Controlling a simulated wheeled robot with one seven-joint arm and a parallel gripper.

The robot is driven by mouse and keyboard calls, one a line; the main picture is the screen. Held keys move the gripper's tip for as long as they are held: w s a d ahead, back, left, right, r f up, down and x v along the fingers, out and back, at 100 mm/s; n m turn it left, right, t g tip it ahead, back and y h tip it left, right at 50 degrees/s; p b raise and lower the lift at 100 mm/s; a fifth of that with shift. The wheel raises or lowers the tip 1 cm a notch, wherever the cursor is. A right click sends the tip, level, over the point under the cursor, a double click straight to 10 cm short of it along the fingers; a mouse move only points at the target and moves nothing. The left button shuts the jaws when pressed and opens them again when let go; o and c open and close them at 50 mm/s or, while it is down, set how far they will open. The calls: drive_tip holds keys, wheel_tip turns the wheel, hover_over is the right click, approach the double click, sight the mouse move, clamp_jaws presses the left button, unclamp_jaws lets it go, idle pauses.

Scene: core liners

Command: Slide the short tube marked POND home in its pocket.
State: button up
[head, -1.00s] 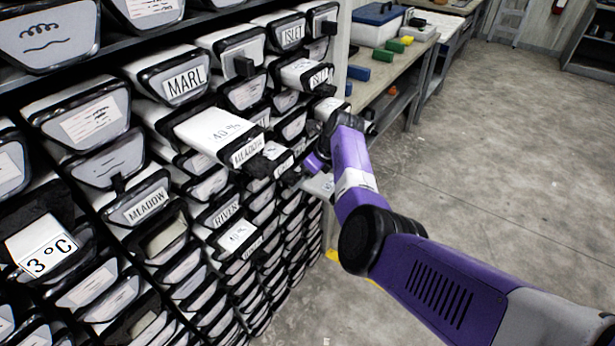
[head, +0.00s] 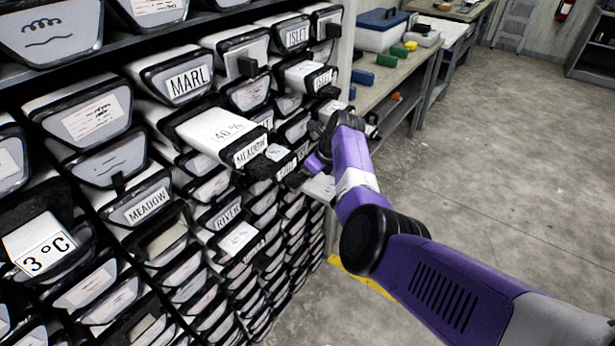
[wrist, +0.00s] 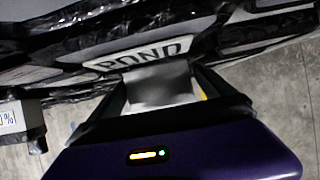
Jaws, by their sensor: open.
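The tube marked POND (wrist: 150,54) shows in the wrist view, its pale label and dark-rimmed end across the top of the picture. A blurred grey block (wrist: 160,86) stands in front of the label, between the fingers of my gripper (wrist: 158,76). The fingers are apart, one on each side of the block. I cannot tell whether either touches it. In the head view my gripper (head: 298,176) is at the rack front, partly hidden by my own arm. I cannot pick out the POND label there, and the tube's pocket is hidden.
The MEADOW tube with 40% on top (head: 215,131) sticks far out of the rack, left of my gripper. The RIVER tube (head: 226,214) is below it. A bench (head: 405,72) with small coloured blocks stands beyond the rack. Open concrete floor (head: 480,150) lies to the right.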

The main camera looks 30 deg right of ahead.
drive_tip(key=shift+a+f, duration=0.1)
drive_tip(key=shift+a, duration=0.2)
drive_tip(key=shift+d+p+v, duration=0.15)
drive_tip(key=shift+p+v, duration=0.05)
drive_tip(key=shift+v, duration=1.8)
drive_tip(key=shift+d+p+v, duration=0.15)
drive_tip(key=shift+v, duration=1.9)
